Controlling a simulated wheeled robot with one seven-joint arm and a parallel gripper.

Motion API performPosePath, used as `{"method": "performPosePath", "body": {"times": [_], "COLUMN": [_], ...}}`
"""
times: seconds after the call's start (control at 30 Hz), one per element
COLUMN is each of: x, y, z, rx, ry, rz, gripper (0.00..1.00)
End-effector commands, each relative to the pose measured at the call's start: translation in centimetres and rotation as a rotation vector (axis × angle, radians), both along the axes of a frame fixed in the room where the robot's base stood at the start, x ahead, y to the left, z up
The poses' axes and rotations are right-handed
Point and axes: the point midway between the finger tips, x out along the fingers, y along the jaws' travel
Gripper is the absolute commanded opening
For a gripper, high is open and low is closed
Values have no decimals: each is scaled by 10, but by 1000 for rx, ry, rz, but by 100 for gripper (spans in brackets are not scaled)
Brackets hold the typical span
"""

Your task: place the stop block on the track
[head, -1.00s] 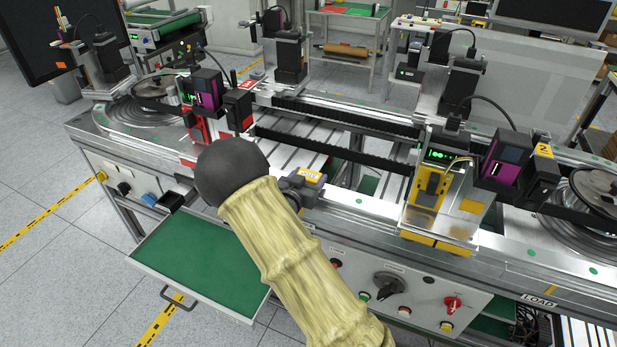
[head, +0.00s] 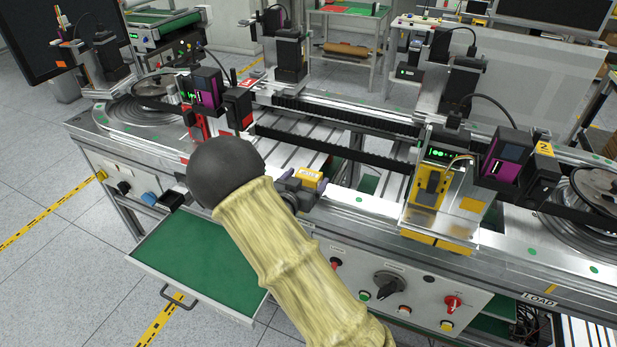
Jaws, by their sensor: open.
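A small yellow-topped block (head: 310,177) with a pale label, which looks like the stop block, sits at the front edge of the metal track (head: 350,203). My gripper (head: 305,183) is at the block, with bluish-grey finger parts showing beside it. The gripper is open. My yellowish arm with its dark round joint crosses the foreground and hides part of the wrist and the near bench edge. Whether the block rests on the track or the fingers touch it cannot be told.
A yellow-framed station (head: 438,195) stands on the track to the right. A red-based station (head: 198,118) with a purple-faced sensor (head: 207,93) is to the left. An open drawer with a green liner (head: 195,262) juts out below. Control knobs (head: 389,284) line the front panel.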

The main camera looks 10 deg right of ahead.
Motion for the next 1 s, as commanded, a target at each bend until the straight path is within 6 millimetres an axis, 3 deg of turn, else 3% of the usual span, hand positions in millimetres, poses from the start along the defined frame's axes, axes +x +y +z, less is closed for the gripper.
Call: {"method": "performPosePath", "body": {"times": [0.3,0.5,1.0], "x": [-51,-73,-78], "y": [38,54,57], "z": [9,13,15], "rx": [1,0,-1], "ry": [-1,-1,-1], "rz": [4,2,0], "gripper": [85,85,85]}}
